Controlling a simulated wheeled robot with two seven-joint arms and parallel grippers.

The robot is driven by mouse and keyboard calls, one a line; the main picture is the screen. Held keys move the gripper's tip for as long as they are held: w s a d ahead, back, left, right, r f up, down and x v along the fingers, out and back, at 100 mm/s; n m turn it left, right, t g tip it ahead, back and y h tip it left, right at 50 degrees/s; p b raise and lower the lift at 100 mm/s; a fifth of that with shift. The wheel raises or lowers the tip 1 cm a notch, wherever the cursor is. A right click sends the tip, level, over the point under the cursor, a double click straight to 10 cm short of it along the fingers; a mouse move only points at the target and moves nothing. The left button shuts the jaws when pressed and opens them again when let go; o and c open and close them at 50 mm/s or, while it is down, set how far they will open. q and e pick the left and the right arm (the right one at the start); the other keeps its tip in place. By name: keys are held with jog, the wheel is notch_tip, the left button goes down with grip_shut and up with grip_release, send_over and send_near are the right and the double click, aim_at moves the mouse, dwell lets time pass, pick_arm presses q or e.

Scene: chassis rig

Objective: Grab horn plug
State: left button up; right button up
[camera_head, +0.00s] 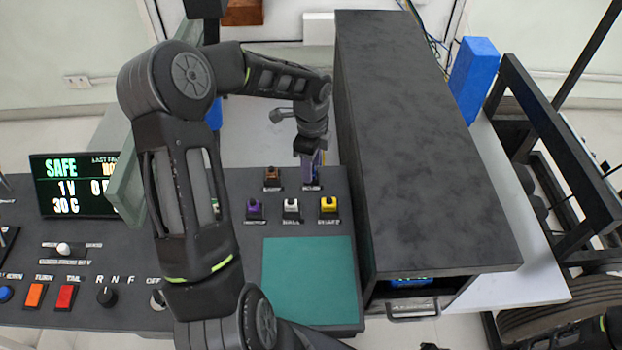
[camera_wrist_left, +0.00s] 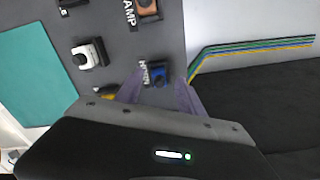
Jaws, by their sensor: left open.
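The horn plug (camera_wrist_left: 164,74) shows in the left wrist view as a small dark piece with a blue part beside a label that seems to read HORN. My left gripper (camera_wrist_left: 160,92) is open, with its purple fingers on either side of the plug. In the head view the left gripper (camera_head: 311,172) points down over the back right socket of the panel (camera_head: 240,185) and hides the plug. I cannot tell whether the fingers touch it.
Brown (camera_head: 272,174), purple (camera_head: 254,205), white (camera_head: 291,204) and yellow (camera_head: 329,204) plugs sit close by. A green mat (camera_head: 310,280) lies in front. A tall dark box (camera_head: 420,140) stands close on the right. A display (camera_head: 75,185) reading SAFE is at left.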

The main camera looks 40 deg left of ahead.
pick_arm(q)
jog(key=shift+r, duration=0.1)
jog(key=shift+c, duration=0.2)
grip_shut()
dwell(0.5)
